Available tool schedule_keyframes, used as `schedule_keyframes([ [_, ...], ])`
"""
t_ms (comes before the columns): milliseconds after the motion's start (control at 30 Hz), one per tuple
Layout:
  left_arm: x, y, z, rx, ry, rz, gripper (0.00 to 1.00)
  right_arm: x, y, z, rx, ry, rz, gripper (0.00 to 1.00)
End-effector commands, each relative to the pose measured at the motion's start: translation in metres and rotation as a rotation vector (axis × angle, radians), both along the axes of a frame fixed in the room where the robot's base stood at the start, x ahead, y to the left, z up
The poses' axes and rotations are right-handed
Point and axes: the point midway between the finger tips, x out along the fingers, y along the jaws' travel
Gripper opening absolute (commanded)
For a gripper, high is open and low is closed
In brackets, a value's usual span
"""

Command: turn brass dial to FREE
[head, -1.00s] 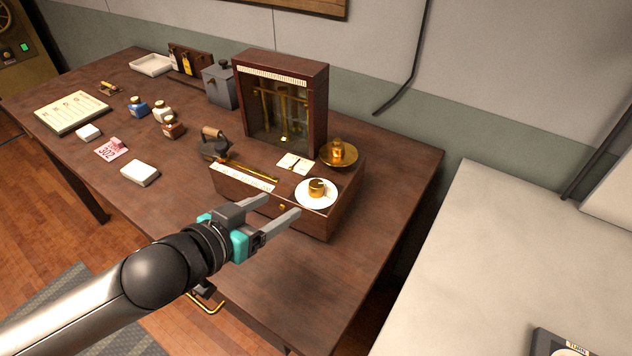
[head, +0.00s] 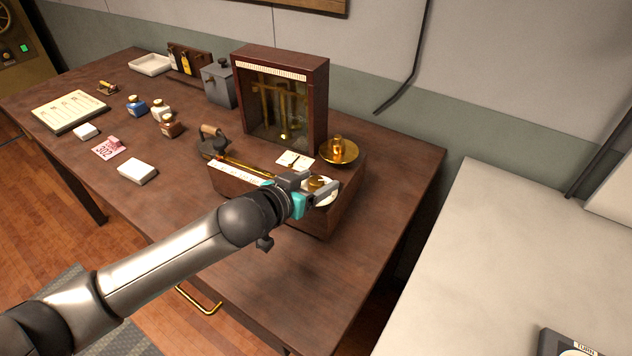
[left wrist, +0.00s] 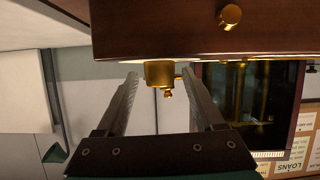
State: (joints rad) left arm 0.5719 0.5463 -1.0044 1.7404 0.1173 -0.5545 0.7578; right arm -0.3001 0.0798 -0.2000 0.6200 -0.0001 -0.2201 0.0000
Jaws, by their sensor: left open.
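The brass dial (head: 317,183) stands on a white disc (head: 331,199) on top of the low wooden box at the foot of the glass-fronted case. My left gripper (head: 326,182) is at the dial, its two fingers open on either side of it, partly covering dial and disc. In the left wrist view, which is upside down, the dial (left wrist: 160,72) shows between the fingertips, with a gap on each side. I cannot read markings on the disc or tell which way the dial points. My right gripper is not in view.
The wooden box (left wrist: 160,40) has a brass knob (left wrist: 230,15) on its front. A brass pan (head: 339,152) sits close behind the dial. The glass-fronted case (head: 282,95) rises behind. The table's front right is bare.

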Motion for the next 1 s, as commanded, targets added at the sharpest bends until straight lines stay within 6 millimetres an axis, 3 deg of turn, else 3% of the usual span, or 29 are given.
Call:
schedule_keyframes([
  [400, 0.0035, -0.0022, -0.0017, 0.000, 0.000, 0.000, 0.68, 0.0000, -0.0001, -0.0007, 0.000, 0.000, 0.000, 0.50],
  [1000, 0.0032, -0.0022, -0.0019, 0.001, 0.001, 0.000, 0.00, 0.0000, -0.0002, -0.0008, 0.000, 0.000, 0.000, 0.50],
])
